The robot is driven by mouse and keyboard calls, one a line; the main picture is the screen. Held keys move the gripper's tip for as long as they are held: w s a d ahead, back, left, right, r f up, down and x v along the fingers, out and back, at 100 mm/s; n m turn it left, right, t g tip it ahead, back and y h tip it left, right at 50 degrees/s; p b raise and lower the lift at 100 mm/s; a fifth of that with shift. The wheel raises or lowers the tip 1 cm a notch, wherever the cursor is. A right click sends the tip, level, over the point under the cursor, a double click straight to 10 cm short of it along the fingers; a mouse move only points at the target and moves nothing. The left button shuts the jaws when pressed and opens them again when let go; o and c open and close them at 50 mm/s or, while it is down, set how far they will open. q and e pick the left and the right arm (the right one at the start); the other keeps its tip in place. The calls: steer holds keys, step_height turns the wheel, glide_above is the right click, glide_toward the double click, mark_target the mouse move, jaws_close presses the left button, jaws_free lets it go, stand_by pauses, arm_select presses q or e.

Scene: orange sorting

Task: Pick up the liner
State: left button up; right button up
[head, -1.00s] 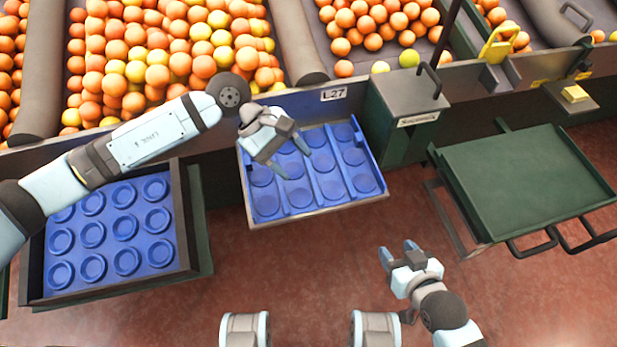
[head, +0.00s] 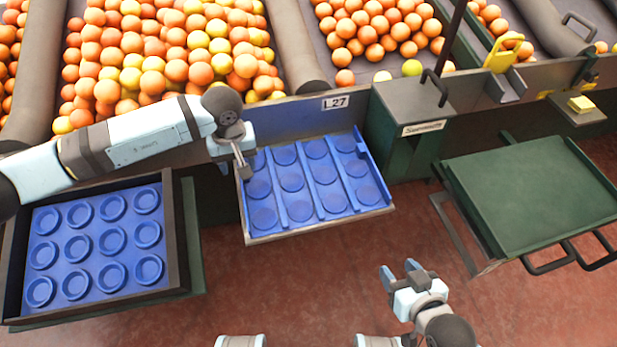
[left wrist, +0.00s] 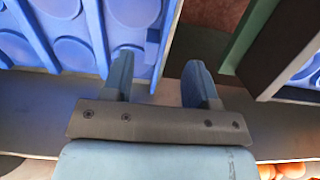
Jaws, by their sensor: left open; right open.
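A blue liner with round shallow cups and raised ridges (head: 291,181) lies in the tray under the L27 sign. My left gripper (head: 243,172) is at the liner's left edge, open and empty. In the left wrist view, the liner's edge wall (left wrist: 163,40) lies between the two fingers of my left gripper (left wrist: 160,78); I cannot tell whether they touch it. A second blue liner (head: 97,243) with round cups sits in a dark-framed crate at the left. My right gripper (head: 400,270) is open and empty, low above the floor.
Bins of oranges (head: 165,60) line the back. A green box (head: 415,105) stands right of the middle tray. A green cart top (head: 530,190) is at the right. A narrow gap separates the left crate (head: 177,235) from the middle tray. The red-brown floor (head: 300,270) is clear.

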arm_select(q)
steer(key=f, duration=0.2)
steer(key=w+f, duration=0.1)
steer(key=f, duration=0.2)
steer(key=shift+d+f+b, duration=0.15)
steer(key=shift+b, duration=0.2)
jaws_close()
